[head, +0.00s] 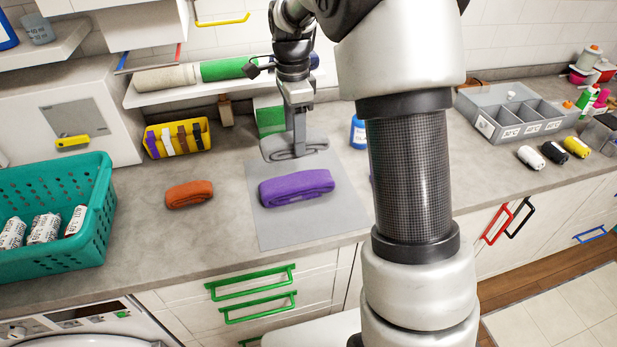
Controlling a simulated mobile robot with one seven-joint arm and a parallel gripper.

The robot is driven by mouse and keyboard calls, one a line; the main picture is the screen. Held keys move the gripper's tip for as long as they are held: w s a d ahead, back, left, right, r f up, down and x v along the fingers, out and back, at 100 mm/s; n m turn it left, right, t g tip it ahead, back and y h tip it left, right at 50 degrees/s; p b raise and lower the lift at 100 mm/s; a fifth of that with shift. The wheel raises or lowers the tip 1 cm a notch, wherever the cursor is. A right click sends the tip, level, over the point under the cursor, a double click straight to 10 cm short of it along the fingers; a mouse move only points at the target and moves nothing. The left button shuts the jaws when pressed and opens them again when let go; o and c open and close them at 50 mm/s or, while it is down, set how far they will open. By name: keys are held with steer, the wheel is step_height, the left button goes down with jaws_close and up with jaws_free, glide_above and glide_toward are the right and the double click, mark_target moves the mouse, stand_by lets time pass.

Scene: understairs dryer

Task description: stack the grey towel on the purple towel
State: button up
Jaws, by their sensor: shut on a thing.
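The purple towel (296,188) lies folded on a light grey mat (285,232) on the counter. The grey towel (275,150) is folded just behind it, at the mat's back part. My gripper (299,148) points down and is shut on the grey towel. I cannot tell whether the towel is touching the mat or slightly above it. The grey towel appears apart from the purple towel. My arm covers the mat's right side and the counter there.
An orange folded towel (189,193) lies left of the mat. A teal basket (88,222) with white rolls stands at the far left. Behind are a yellow bin (153,147) and a shelf (140,97) with rolls. A grey divided box (490,125) and small rolls are at right.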

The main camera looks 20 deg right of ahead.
steer(key=shift+d+f, duration=0.1)
steer(key=shift+f, duration=0.15)
step_height(320, 180, down, 9)
steer(key=shift+f, duration=0.2)
steer(key=shift+f, duration=0.1)
steer(key=shift+f, duration=0.15)
steer(key=o, duration=1.1)
